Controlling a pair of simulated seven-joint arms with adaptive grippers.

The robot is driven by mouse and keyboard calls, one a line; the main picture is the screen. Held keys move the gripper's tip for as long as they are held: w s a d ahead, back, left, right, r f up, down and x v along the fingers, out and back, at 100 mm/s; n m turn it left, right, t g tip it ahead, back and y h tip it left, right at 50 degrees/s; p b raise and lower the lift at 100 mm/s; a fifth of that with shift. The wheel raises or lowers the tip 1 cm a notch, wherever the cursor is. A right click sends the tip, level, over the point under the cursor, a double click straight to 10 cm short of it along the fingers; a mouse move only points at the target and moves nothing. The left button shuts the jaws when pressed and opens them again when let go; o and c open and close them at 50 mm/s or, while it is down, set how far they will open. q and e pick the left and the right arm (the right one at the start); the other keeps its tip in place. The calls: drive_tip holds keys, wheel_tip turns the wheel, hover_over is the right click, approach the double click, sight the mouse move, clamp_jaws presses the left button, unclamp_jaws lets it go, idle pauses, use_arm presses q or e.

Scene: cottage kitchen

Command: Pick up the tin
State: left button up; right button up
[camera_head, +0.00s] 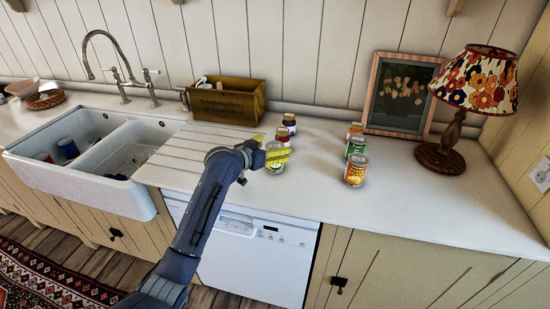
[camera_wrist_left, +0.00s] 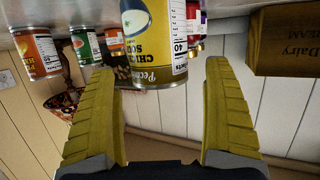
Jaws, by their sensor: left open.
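A tin with a yellow label (camera_head: 279,148) stands on the counter left of the middle, right in front of my left gripper (camera_head: 271,153). In the left wrist view, which is upside down, the yellow soup tin (camera_wrist_left: 153,40) shows large between and just beyond the two yellow fingertips of the left gripper (camera_wrist_left: 160,68). The fingers are open, with a gap to the tin visible on both sides. Whether the tin is fully between the pads I cannot tell. My right gripper is not in view.
A row of an orange tin (camera_head: 355,173), a green tin (camera_head: 356,148) and another tin (camera_head: 354,130) stands to the right. A wooden crate (camera_head: 228,103), picture frame (camera_head: 375,125), lamp (camera_head: 450,135) and sink (camera_head: 135,194) are around. The front right counter is clear.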

use_arm(q)
drive_tip(key=shift+x, duration=0.8)
drive_tip(key=shift+c, duration=0.2)
drive_tip(key=shift+r, duration=0.1)
drive_tip(key=c, duration=1.6)
drive_tip(key=shift+o, duration=0.2)
